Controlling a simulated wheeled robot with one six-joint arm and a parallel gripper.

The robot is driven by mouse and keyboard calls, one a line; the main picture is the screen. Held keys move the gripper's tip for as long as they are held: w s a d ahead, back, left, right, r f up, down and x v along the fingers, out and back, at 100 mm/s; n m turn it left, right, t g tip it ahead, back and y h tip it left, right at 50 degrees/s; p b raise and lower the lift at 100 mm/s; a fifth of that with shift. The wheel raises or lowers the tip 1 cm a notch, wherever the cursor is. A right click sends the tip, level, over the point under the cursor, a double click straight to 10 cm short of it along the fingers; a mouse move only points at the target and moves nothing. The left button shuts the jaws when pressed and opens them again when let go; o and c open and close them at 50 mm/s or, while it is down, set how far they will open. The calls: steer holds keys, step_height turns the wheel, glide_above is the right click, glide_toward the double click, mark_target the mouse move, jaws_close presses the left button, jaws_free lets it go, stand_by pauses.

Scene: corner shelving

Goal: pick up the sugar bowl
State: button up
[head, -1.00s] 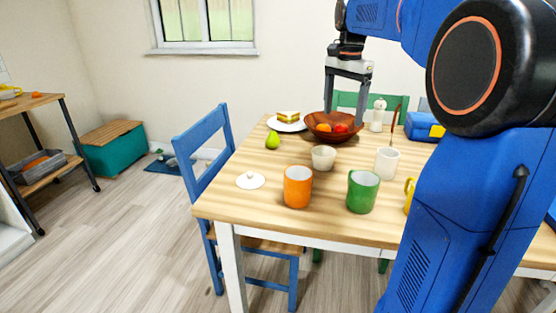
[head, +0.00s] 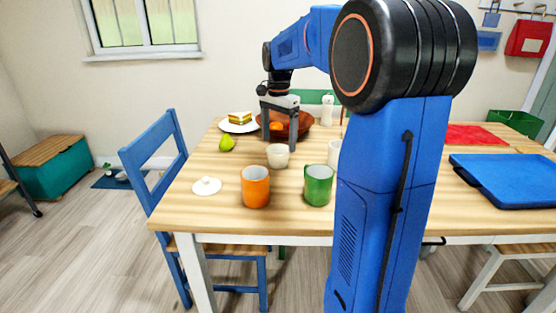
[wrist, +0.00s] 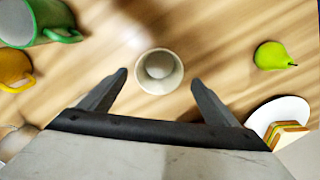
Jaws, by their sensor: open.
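The sugar bowl (head: 278,156) is a small cream-white open bowl standing upright on the wooden table. It also shows in the wrist view (wrist: 159,71), its inside visible from above. A white lid with a knob (head: 206,187) lies apart from it, nearer the left table edge. My gripper (head: 279,144) points down with its fingers apart, just above and behind the bowl in the head view. In the wrist view my gripper (wrist: 159,78) has the bowl centred between and slightly beyond its fingertips. Nothing is held.
An orange mug (head: 255,188) and a green mug (head: 318,186) stand in front. A white cup (head: 334,152) is at right, partly hidden by my arm. Behind are a green pear (head: 226,144), a plate with a sandwich (head: 239,127) and a brown fruit bowl (head: 303,124).

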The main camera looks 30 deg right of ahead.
mark_target(278, 153)
steer(key=shift+s+a+f, duration=0.1)
steer(key=shift+f, duration=1.35)
steer(key=shift+s+a+f, duration=0.1)
steer(key=shift+f, duration=1.35)
steer(key=c, duration=1.2)
